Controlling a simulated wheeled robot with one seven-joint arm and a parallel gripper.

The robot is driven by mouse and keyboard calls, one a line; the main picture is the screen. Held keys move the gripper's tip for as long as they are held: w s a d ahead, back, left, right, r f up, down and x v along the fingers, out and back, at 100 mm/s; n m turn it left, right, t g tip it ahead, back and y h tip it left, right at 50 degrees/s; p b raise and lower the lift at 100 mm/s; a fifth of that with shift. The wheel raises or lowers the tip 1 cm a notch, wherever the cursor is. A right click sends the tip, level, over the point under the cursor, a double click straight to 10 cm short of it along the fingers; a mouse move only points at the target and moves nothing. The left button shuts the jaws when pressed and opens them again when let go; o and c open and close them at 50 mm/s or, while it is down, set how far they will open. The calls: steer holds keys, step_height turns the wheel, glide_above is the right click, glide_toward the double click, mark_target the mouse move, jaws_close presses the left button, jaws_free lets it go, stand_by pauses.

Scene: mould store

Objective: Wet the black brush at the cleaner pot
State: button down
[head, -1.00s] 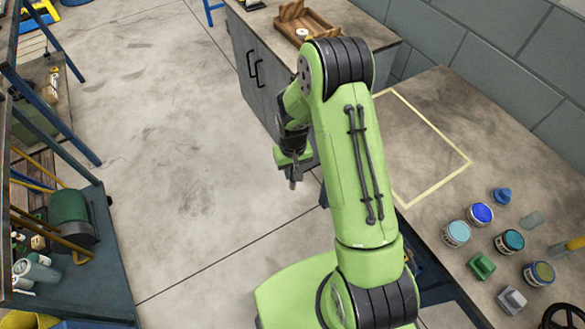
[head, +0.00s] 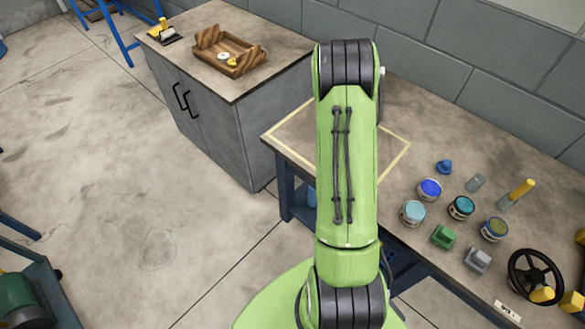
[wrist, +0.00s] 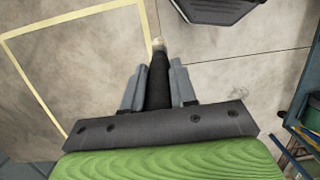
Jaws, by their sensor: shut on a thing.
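In the wrist view my gripper (wrist: 158,78) is shut on the black brush (wrist: 158,85), with grey fingers on both sides of it. The brush's pale tip points away from the gripper, towards the top of the picture. In the head view the gripper and brush are hidden behind my green arm. On the workbench (head: 420,130) to the right stand several pots, among them a light-blue one (head: 412,213), a blue one (head: 429,189), a teal one (head: 461,207) and an olive-topped one (head: 494,229). I cannot tell which is the cleaner pot.
A green block (head: 443,237), a grey block (head: 477,260), a blue item (head: 444,167) and a yellow-handled tool (head: 522,190) stand near the pots. A black handwheel (head: 536,277) is at the front right. A grey cabinet (head: 205,115) carries a wooden tray (head: 232,70).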

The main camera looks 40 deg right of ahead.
steer(key=s+d+r+n+g, duration=0.1)
steer(key=s+d+r, duration=0.2)
steer(key=s+d, duration=0.5)
steer(key=s+d+r+n+g, duration=0.1)
steer(key=s+d+r, duration=0.25)
steer(key=s, duration=0.75)
step_height(320, 180, down, 6)
steer(key=b, duration=0.6)
steer(key=shift+d+h+b, duration=0.3)
steer(key=shift+d+b, duration=0.05)
steer(key=shift+b, duration=0.05)
steer(key=shift+f, duration=0.65)
step_height(320, 180, up, 7)
steer(key=p, duration=0.6)
steer(key=shift+p, duration=0.4)
